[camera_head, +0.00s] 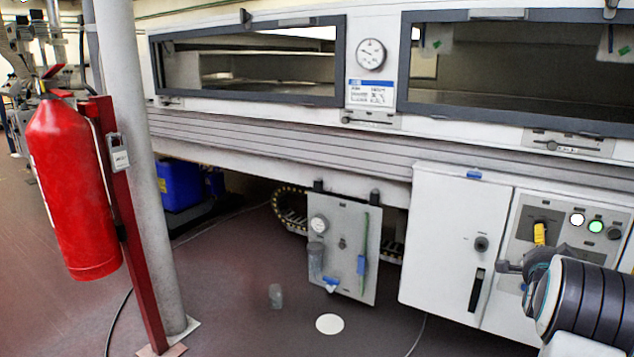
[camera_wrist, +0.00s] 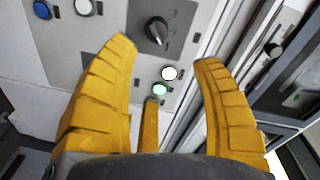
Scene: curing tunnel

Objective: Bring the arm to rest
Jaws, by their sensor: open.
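My gripper (camera_wrist: 165,60) shows in the wrist view with its yellow fingers spread apart and nothing between them. It faces the grey control panel (camera_wrist: 90,50), which has a black rotary knob (camera_wrist: 157,30), a white button (camera_wrist: 170,73) and a green button (camera_wrist: 160,89). The gap between the fingertips and the panel is hard to judge.
A red fire extinguisher (camera_head: 75,190) hangs on a red post beside a grey column (camera_head: 140,170) at left. The long tunnel housing (camera_head: 270,130) runs across the back, with a white cabinet (camera_head: 455,245) below. The floor (camera_head: 230,320) at front centre is mostly clear.

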